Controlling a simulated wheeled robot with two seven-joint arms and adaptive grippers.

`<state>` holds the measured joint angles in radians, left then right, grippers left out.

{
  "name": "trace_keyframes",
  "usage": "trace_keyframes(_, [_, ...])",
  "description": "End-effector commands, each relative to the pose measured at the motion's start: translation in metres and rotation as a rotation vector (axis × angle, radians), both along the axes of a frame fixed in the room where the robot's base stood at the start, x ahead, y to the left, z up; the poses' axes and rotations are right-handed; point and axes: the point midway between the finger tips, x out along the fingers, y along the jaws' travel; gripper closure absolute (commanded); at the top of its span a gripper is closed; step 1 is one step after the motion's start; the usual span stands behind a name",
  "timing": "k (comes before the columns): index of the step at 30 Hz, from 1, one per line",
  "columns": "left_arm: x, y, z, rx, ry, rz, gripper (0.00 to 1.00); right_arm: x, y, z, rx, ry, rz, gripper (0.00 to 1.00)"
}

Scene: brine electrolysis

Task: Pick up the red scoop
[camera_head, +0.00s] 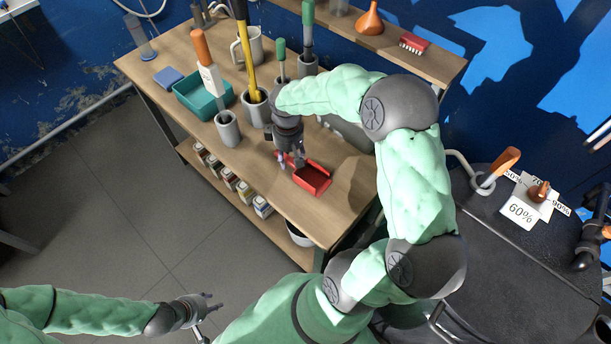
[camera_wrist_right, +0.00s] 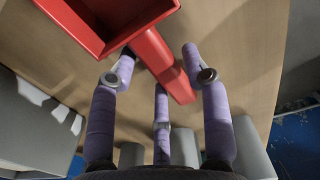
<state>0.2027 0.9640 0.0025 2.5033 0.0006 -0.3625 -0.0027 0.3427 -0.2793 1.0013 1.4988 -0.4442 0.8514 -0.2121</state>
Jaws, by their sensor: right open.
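The red scoop (camera_head: 314,180) lies on the wooden table near its front right end. Its open tray points right and toward the front edge in the head view. In the right wrist view the scoop (camera_wrist_right: 152,48) shows its tray at the upper left and its handle running down to the right. My right gripper (camera_head: 288,160) is open over the handle end. In its wrist view the right gripper (camera_wrist_right: 158,66) has fingers on both sides of the handle, with gaps visible. My left gripper (camera_head: 208,305) hangs low over the floor, away from the table; its opening is unclear.
Small bottles (camera_head: 245,192) line the lower shelf. A red brush (camera_head: 414,43) and orange funnel (camera_head: 369,20) sit on the rear shelf.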

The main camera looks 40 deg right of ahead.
Motion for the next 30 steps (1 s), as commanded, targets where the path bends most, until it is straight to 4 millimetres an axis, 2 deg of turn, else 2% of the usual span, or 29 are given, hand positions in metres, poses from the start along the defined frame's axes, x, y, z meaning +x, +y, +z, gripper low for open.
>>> trace_keyframes(2, [0.0,0.0,-0.004,0.0,0.0,0.0,0.6,0.0,0.0,-0.007,0.0,-0.001,-0.001,0.52])
trace_keyframes(8, [0.0,0.0,-0.002,0.0,0.0,0.0,0.6,0.001,0.0,-0.007,-0.001,-0.002,-0.001,0.52])
trace_keyframes(10, [0.0,0.0,-0.002,0.0,0.0,0.0,0.6,0.001,0.0,-0.007,-0.001,-0.002,-0.001,0.66])
trace_keyframes(13, [0.0,0.0,-0.002,0.0,0.0,0.0,0.6,0.001,0.0,-0.007,-0.001,-0.002,-0.001,0.95])
trace_keyframes(14, [0.0,0.0,-0.002,0.0,0.0,0.0,0.6,0.001,0.0,-0.007,-0.001,-0.002,-0.001,1.0])
trace_keyframes(24, [0.0,0.0,-0.001,0.0,0.0,0.0,0.6,0.001,0.0,-0.005,-0.001,-0.002,0.0,1.0])
trace_keyframes(30, [0.0,0.0,0.007,0.0,0.0,0.0,0.6,0.001,0.0,0.01,-0.001,-0.002,0.0,1.0])
